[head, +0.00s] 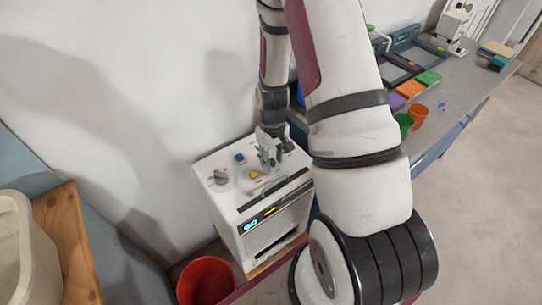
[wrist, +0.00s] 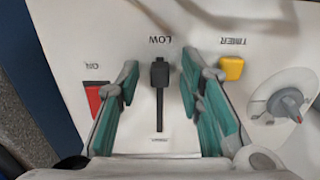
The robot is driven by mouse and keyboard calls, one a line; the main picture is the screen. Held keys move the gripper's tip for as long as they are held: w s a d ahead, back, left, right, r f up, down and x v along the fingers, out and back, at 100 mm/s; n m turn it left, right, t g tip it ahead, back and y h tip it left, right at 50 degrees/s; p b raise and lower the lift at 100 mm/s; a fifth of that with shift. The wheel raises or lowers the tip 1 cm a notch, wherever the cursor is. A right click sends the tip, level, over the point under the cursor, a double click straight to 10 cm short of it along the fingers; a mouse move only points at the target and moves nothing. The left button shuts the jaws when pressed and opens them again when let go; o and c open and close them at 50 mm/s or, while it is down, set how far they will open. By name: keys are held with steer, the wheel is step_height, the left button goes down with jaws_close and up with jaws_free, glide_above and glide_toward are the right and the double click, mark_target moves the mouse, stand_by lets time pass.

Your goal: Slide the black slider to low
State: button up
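The black slider (wrist: 159,74) stands at the LOW end of its straight slot in the wrist view, just below the upside-down LOW label (wrist: 160,40). The bare slot runs down from it to a label too small to read. My gripper (wrist: 161,78) is open, with one teal-padded finger on each side of the slider and a gap showing on both sides. In the head view my gripper (head: 268,152) is over the top of the white panel box (head: 222,190). The slider cannot be made out there.
A red switch (wrist: 93,98) marked ON, a yellow button (wrist: 232,68) marked TIMER and a grey dial (wrist: 286,103) flank the slider. A red bin (head: 206,282) stands beside the box. A workbench with cups and trays lies to the right.

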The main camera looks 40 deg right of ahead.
steer(key=shift+w, duration=0.15)
steer(key=shift+r, duration=0.25)
step_height(320, 180, up, 12)
steer(key=shift+f, duration=0.25)
steer(key=shift+r, duration=0.1)
stand_by(0.5)
step_height(320, 180, up, 9)
steer(key=t, duration=0.1)
glide_above(272, 160)
steer(key=a, duration=0.4)
steer(key=s+a+r+t, duration=0.1)
steer(key=s+a+r, duration=0.3)
steer(key=r, duration=0.2)
steer(key=s+a+r+t, duration=0.2)
steer(key=s+a+r, duration=0.1)
steer(key=s+r, duration=0.3)
steer(key=s+a+r+t, duration=0.1)
steer(key=s+a+r, duration=0.2)
steer(key=s+r, duration=0.2)
steer(key=shift+s, duration=0.65)
